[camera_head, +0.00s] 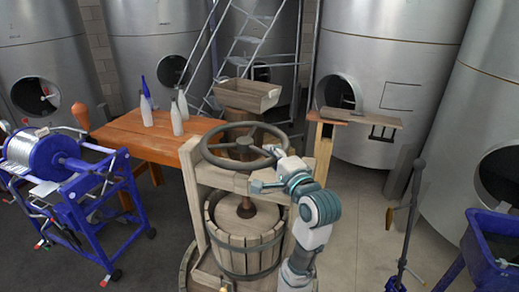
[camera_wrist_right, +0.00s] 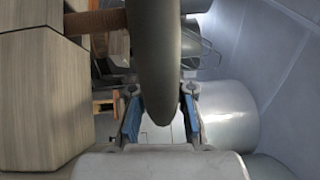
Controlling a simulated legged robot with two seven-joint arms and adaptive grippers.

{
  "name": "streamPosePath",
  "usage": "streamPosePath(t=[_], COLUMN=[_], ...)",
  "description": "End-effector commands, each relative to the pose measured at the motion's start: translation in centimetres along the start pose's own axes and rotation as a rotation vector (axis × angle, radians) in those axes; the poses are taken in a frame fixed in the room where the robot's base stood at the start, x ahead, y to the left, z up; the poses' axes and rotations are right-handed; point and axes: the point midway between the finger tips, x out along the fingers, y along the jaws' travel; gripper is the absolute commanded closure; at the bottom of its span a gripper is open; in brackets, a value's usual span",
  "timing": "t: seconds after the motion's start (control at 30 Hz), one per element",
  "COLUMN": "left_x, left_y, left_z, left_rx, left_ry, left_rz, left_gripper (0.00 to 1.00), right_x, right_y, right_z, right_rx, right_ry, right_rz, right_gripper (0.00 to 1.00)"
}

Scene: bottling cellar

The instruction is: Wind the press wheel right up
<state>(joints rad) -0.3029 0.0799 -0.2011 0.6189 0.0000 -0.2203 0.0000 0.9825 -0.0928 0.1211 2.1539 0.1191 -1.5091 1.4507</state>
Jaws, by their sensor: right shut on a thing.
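The press wheel (camera_head: 214,162) is a dark spoked ring lying level on top of the wooden press, around its screw (camera_head: 241,146). My right gripper (camera_head: 268,168) is at the wheel's near right side, shut on the rim. In the right wrist view the grey rim (camera_wrist_right: 156,55) comes down between the two blue-padded fingers of the gripper (camera_wrist_right: 162,108). The slatted press basket (camera_head: 221,232) stands below, with a round wooden plate (camera_head: 243,218) in it under the screw. My left gripper is not in view.
A wooden table (camera_head: 130,133) with several bottles (camera_head: 146,110) stands behind left. A blue reel machine (camera_head: 60,170) is at the left. A dark stand (camera_head: 405,225) and blue bin (camera_head: 495,255) are at the right. Steel tanks (camera_head: 390,60) line the back. The floor right of my arm is open.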

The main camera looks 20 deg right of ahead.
Motion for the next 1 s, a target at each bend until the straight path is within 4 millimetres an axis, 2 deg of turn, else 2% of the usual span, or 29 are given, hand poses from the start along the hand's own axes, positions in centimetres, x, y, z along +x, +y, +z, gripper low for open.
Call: streamPosePath(t=[0.03,0.27,0.3,0.37,0.67,0.77,1.0], left_x=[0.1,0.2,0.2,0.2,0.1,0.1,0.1], left_y=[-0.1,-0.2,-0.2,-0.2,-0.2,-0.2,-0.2], left_z=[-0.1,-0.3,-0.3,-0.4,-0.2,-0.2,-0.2], left_rx=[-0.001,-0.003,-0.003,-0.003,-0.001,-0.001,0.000], left_ry=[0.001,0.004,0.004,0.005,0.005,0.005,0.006], left_rz=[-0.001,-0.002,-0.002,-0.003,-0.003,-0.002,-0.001], left_gripper=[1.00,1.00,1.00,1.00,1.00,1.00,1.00], right_x=[0.1,0.1,0.1,0.1,0.1,-1.0,-5.4], right_y=[0.8,0.9,0.9,0.8,0.5,0.4,0.5], right_z=[-0.4,-0.5,-0.5,-0.5,0.2,0.2,0.0], right_rx=[0.009,0.010,0.010,0.009,0.002,0.003,0.004], right_ry=[0.005,0.005,0.005,0.005,0.001,0.001,0.004], right_rz=[0.018,0.018,0.018,0.017,0.012,0.009,0.010], right_gripper=[1.00,1.00,0.75,0.63,0.63,0.63,0.63])
